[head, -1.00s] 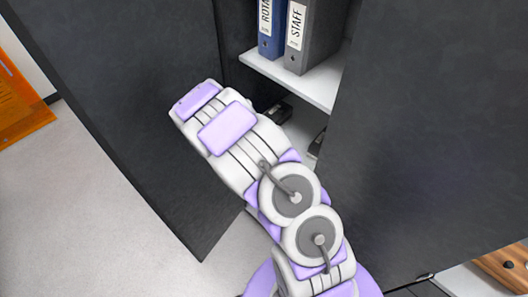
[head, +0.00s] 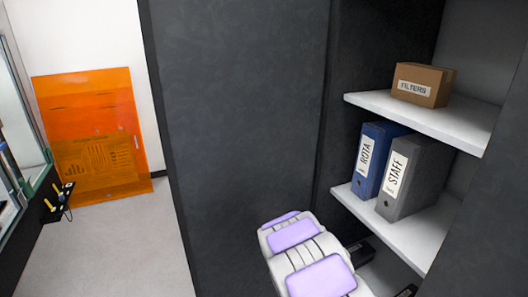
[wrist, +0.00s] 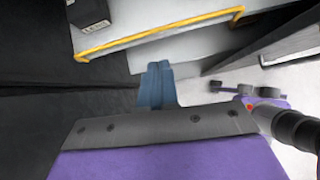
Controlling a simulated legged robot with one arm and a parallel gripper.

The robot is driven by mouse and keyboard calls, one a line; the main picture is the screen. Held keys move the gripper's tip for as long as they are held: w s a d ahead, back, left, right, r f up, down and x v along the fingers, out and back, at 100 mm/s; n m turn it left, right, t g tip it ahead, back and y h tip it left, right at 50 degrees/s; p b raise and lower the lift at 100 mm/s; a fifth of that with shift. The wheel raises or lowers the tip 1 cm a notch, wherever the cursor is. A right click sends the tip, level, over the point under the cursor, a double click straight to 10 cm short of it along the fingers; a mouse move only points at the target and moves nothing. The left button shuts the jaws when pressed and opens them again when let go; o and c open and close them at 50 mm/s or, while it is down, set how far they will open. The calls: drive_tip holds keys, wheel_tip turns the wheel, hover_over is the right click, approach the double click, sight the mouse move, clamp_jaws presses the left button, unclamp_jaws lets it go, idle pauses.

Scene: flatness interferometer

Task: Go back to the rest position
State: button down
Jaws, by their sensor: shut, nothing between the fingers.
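My gripper (wrist: 158,72) shows in the wrist view as two blue-grey fingers close together, pointing away from a grey plate. It is shut with nothing held. In the head view, my white and purple arm (head: 305,262) is at the bottom, in front of the open dark cabinet (head: 240,120); my gripper is hidden there.
Cabinet shelves hold a FILTERS box (head: 421,84), a blue ROTA binder (head: 377,160) and a grey STAFF binder (head: 409,178). An orange panel (head: 95,130) leans on the left wall, with floor (head: 115,245) clear before it. A yellow-edged surface (wrist: 160,32) crosses the wrist view.

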drive_tip(key=s+d+r+m+g+b, duration=0.25)
drive_tip(key=s+r+m+b, duration=0.25)
drive_tip(key=s+r+m, duration=0.75)
drive_tip(key=s+a+m+y+b, duration=0.2)
drive_tip(key=s+a, duration=0.2)
drive_tip(key=s, duration=0.4)
drive_tip(key=s+a+m+g+y+b, duration=0.1)
drive_tip(key=s+a+m+y+b, duration=0.1)
drive_tip(key=s+a, duration=0.3)
drive_tip(key=s+a+f+m+y+b, duration=0.1)
drive_tip(key=s+a+m+y+b, duration=0.2)
drive_tip(key=s, duration=0.8)
drive_tip(key=shift+s+a+m+g, duration=0.15)
drive_tip(key=shift+a+m+g, duration=0.2)
drive_tip(key=shift+a+m, duration=0.65)
drive_tip(key=shift+a, duration=0.15)
